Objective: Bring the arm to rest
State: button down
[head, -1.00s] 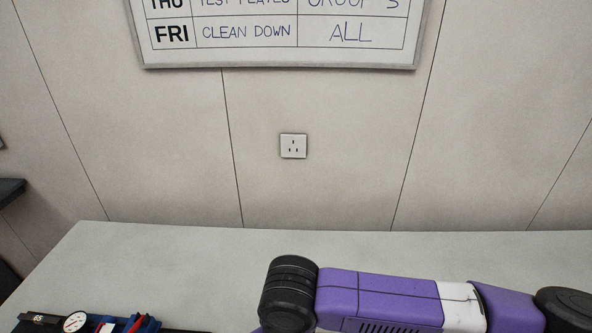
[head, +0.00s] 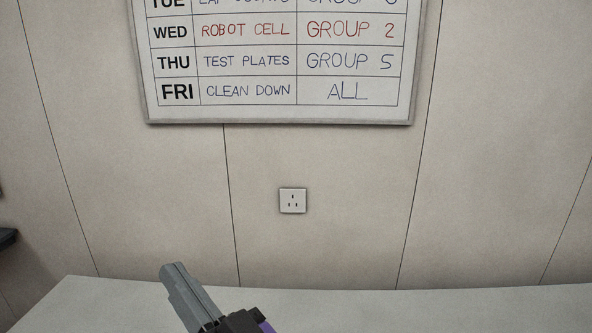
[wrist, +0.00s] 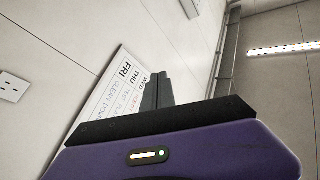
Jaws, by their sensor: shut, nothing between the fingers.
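My gripper (head: 188,296) shows at the bottom of the head view, grey fingers together and pointing up and to the left above the table. Nothing is between the fingers. In the wrist view the shut fingers (wrist: 159,90) stand up beyond the black edge of my purple wrist housing, in front of the whiteboard. Most of my arm is outside the head view.
A pale table (head: 420,311) runs along the bottom, its visible top bare. Behind it is a panelled wall with a socket (head: 292,200) and a whiteboard schedule (head: 280,62). A dark ledge (head: 7,238) is at the far left. A lit lamp (wrist: 284,48) shows in the wrist view.

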jog(key=s+d+f+m+t+h+b, duration=0.1)
jog(key=s+d+f+m+t+h, duration=0.2)
jog(key=d, duration=0.4)
jog(key=s+d+f+m+t+h, duration=0.1)
jog(key=d+f+m+h, duration=0.1)
jog(key=d+f+h, duration=0.4)
jog(key=s+d+f+m+t+h+b, duration=0.1)
jog(key=s+d+f+m+t+h, duration=0.2)
jog(key=d, duration=0.5)
jog(key=s+d+f+n+g+h+b, duration=0.1)
jog(key=s+d+f+g, duration=0.1)
jog(key=s+d+f, duration=0.2)
jog(key=s+d+f+n+g+h+b, duration=0.1)
jog(key=s+d+f+g, duration=0.1)
jog(key=s+d+f, duration=0.3)
jog(key=s+d+f+n+g+h+b, duration=0.1)
jog(key=s+d+f+g+h, duration=0.1)
jog(key=s+f, duration=0.7)
jog(key=s+d+g, duration=0.1)
jog(key=s+d, duration=0.1)
jog(key=s, duration=0.3)
jog(key=shift+d+f, duration=0.2)
